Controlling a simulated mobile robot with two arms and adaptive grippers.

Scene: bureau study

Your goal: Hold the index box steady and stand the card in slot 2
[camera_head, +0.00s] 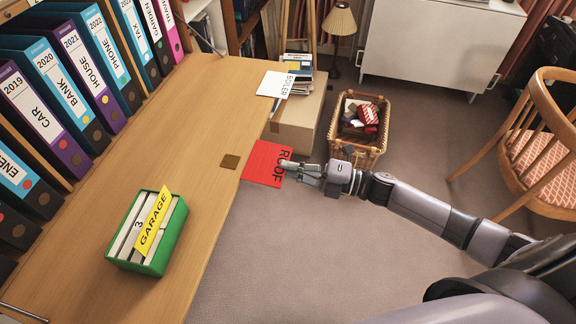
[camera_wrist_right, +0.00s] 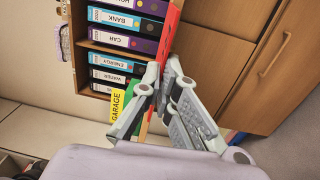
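The green index box (camera_head: 175,236) stands on the desk at lower left in the head view. It holds pale dividers, one marked 3, and a yellow GARAGE card (camera_head: 153,220) standing up. My right gripper (camera_head: 303,170) is shut on the near edge of a red ROOF card (camera_head: 262,160), just off the desk's right edge and well away from the box. In the right wrist view the red card (camera_wrist_right: 172,32) shows edge-on between the fingers, with the yellow card (camera_wrist_right: 117,105) behind. A white BOILER card (camera_head: 272,84) lies at the far desk edge. My left gripper is out of view.
A wicker basket (camera_head: 362,150), a cardboard box (camera_head: 300,122) and a chair (camera_head: 540,150) stand beyond.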

